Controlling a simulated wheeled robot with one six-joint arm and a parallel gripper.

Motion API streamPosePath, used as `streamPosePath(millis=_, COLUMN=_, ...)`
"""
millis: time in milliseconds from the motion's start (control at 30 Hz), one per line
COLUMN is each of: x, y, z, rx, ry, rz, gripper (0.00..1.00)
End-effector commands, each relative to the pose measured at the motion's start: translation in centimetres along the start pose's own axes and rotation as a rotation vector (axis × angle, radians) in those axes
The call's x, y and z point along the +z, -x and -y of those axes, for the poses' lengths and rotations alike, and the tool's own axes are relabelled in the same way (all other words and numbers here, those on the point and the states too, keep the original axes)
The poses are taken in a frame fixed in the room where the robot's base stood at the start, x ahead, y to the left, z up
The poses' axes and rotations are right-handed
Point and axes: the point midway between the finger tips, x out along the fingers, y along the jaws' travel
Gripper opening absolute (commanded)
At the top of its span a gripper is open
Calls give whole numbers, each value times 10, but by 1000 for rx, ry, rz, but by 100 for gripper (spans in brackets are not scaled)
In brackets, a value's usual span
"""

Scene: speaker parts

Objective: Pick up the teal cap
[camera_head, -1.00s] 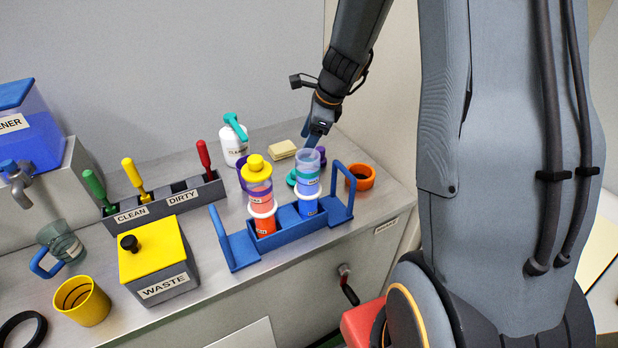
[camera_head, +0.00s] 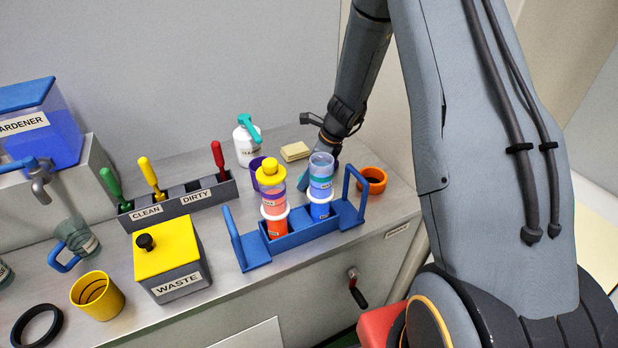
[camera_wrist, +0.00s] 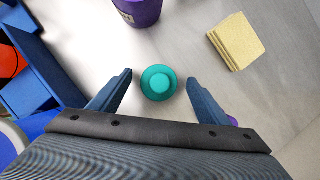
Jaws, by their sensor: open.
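The teal cap (camera_wrist: 159,83) is a round cap with a paler raised centre, seen from above on the grey counter in the wrist view. My gripper (camera_wrist: 160,78) is open, with one blue finger on each side of the cap and a visible gap on both sides. In the head view my gripper (camera_head: 331,156) reaches down behind the blue-filled bottle (camera_head: 321,184). That bottle hides most of the fingers and the cap there. I cannot tell the exact fingertip height above the counter.
A blue carrier (camera_head: 290,240) holding two bottles stands in front of my gripper. A white spray bottle (camera_head: 246,146) stands to the left.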

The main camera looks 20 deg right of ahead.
Motion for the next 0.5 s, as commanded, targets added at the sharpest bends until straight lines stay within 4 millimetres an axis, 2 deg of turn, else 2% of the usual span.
streamPosePath(millis=100, x=0, y=-10, z=0, rx=0, ry=1, rz=-1, gripper=70)
streamPosePath(millis=367, x=0, y=-12, z=0, rx=-2, ry=1, rz=0, gripper=70)
streamPosePath(millis=400, x=0, y=-12, z=0, rx=-2, ry=1, rz=0, gripper=68)
streamPosePath(millis=500, x=0, y=-12, z=0, rx=-1, ry=1, rz=0, gripper=52)
